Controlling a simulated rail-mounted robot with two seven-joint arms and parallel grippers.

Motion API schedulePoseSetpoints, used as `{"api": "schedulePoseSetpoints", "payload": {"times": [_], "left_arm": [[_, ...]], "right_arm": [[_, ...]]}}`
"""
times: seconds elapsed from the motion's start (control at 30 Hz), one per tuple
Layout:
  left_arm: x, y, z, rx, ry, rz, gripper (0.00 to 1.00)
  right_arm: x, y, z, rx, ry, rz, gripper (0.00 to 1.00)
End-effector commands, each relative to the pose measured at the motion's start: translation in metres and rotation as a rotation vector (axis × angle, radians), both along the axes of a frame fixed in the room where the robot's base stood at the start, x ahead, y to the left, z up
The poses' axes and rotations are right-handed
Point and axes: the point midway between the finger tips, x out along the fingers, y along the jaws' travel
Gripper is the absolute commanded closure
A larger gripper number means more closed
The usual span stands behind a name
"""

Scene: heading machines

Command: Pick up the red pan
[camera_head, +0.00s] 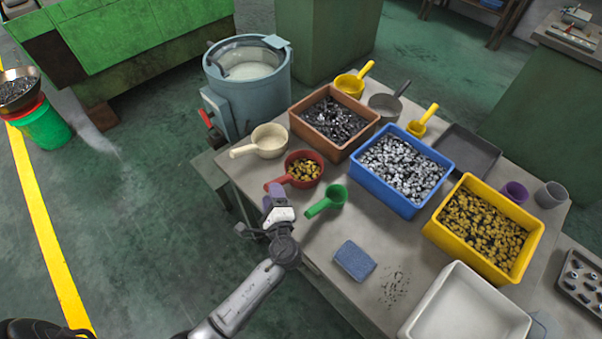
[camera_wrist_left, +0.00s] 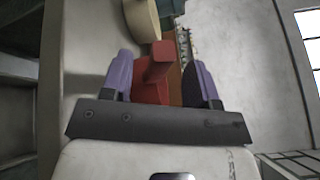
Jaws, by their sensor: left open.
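The red pan (camera_head: 318,178) stands on the table near its left edge and holds brass-coloured small parts. Its handle points left and down, towards my left gripper (camera_head: 272,197). That gripper is open, with its purple fingertips close to the handle's end. In the left wrist view the red pan (camera_wrist_left: 153,82) shows between the two spread fingers of the left gripper (camera_wrist_left: 162,78), one finger on each side. I cannot tell whether either finger touches it. My right gripper is not in view.
A cream pan (camera_head: 268,141) stands just behind the red pan, and a green scoop (camera_head: 328,201) lies to its right. An orange bin (camera_head: 331,148), a blue bin (camera_head: 404,205) and a yellow bin (camera_head: 431,236) stand further right.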

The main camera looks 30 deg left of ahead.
Motion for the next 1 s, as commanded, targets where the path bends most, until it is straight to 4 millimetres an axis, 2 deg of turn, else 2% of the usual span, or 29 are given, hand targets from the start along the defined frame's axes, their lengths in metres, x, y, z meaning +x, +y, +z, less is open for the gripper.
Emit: {"api": "schedulePoseSetpoints", "payload": {"times": [0.23, 0.53, 0.8, 1.0], "left_arm": [[0.008, 0.008, 0.0, 0.001, -0.001, 0.0, 0.45], [0.035, 0.034, 0.001, 0.001, -0.001, 0.001, 0.45], [0.038, 0.037, 0.001, -0.001, 0.001, 0.0, 0.45], [0.038, 0.037, 0.001, -0.001, 0.001, 0.0, 0.63]], "right_arm": [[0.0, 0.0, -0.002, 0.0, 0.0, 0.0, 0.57], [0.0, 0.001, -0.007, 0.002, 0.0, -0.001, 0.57], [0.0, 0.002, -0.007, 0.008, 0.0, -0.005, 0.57], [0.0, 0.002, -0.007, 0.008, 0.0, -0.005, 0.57]]}}
